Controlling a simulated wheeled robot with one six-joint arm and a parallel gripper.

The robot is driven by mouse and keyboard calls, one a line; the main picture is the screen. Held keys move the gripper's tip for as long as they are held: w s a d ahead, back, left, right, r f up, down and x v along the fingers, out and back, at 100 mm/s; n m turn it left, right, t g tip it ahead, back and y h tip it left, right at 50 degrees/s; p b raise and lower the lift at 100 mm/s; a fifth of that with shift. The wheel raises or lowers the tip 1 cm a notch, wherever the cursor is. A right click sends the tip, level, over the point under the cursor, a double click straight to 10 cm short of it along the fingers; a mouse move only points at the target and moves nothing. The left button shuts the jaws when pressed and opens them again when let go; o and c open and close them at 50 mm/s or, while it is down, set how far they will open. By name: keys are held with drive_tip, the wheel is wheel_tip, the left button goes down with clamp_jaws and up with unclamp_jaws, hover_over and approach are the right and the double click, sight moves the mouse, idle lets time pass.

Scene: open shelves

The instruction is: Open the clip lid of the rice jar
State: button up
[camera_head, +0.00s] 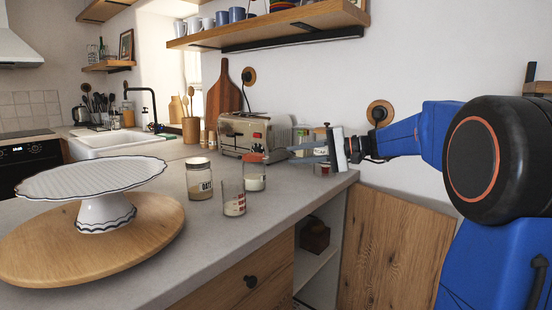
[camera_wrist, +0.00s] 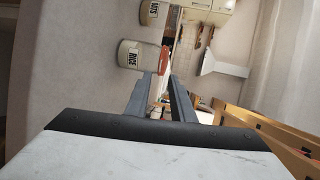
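In the wrist view the rice jar (camera_wrist: 136,56), pale with a dark RICE label, lies to the left, just beyond my left fingertip. The picture is turned, so the jar appears on its side. My gripper (camera_wrist: 160,78) is open, with a gap between the two fingers and nothing held. In the head view my gripper (camera_head: 290,152) points left over the counter's back right.
A toaster (camera_head: 248,133) stands left of my gripper. A cake stand (camera_head: 100,182) is on a round board (camera_head: 150,235). A wall shelf (camera_head: 270,25) hangs above.

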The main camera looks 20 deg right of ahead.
sight(255, 157)
drive_tip(key=x, duration=0.7)
drive_tip(key=shift+a, duration=0.15)
drive_tip(key=shift+c, duration=0.6)
drive_tip(key=shift+f, duration=0.1)
clamp_jaws()
idle(0.5)
